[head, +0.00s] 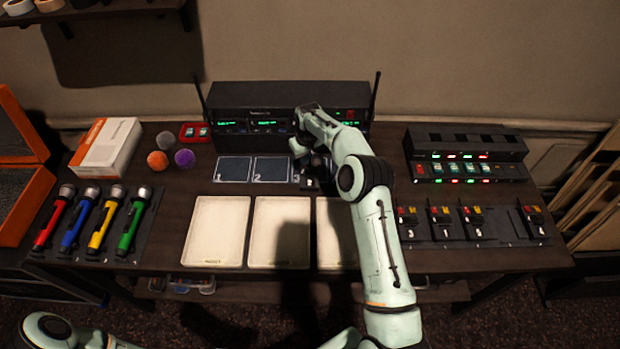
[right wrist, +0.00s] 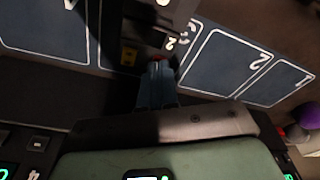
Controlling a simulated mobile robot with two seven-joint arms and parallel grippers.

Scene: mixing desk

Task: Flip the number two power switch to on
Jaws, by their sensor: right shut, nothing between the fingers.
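A small black unit (head: 311,184) stands on the dark numbered pads at the middle of the desk, partly hidden by my right arm. In the right wrist view a white "2" shows on this unit (right wrist: 170,42), with a yellow part and a red part beside it. My right gripper (head: 308,163) is shut and empty, and is right at this unit. In the right wrist view its closed fingertips (right wrist: 156,72) point at the red part. I cannot tell whether they touch it, or which way the switch stands. My left gripper is out of view.
A black receiver rack (head: 290,100) with two antennas stands just behind. Similar black units (head: 440,218) sit in a row at the right, below a lit charger (head: 468,172). Cream trays (head: 222,232) lie in front.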

